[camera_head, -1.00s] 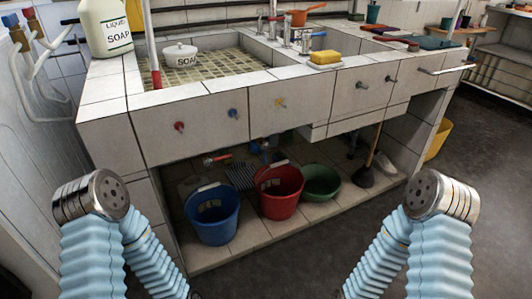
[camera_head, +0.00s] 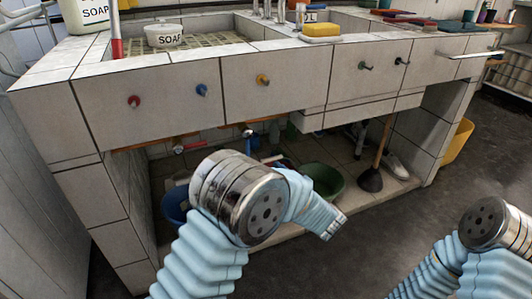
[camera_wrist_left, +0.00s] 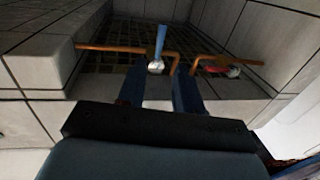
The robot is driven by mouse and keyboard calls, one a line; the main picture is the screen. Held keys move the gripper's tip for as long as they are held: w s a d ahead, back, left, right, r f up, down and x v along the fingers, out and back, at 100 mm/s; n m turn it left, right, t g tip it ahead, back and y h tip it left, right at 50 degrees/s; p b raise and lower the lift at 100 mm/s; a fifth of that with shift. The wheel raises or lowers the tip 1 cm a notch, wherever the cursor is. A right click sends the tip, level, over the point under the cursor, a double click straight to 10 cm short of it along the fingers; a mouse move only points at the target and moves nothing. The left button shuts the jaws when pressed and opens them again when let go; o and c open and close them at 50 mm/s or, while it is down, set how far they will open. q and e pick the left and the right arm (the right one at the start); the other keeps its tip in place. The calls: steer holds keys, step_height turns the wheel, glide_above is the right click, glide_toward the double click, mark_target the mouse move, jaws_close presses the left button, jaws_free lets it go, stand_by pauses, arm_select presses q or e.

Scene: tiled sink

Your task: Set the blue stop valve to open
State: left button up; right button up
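The blue stop valve (camera_wrist_left: 159,44) shows in the left wrist view as a blue lever on a metal body, joined to a copper pipe. Its lever points up in that picture, across the pipe's line. My left gripper (camera_wrist_left: 160,78) is open, its two dark fingers apart with the valve just beyond and between their tips. I cannot tell whether they touch it. In the head view a small blue part (camera_head: 247,132) under the sink seems to be this valve. My left arm hides the left gripper there. My right gripper is not in view.
A red valve (camera_wrist_left: 222,69) sits on another copper pipe at the right of the wrist view. Under the sink are a blue bucket (camera_head: 175,204), a green basin (camera_head: 323,180) and a plunger (camera_head: 371,178). Coloured knobs, including a red one (camera_head: 134,101), project from the tiled front.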

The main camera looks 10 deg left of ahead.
mark_target(249, 150)
arm_select(q)
steer(key=b+x, duration=0.1)
steer(key=x, duration=1.2)
steer(key=shift+w+a, duration=0.2)
steer(key=shift+a, duration=0.05)
jaws_close()
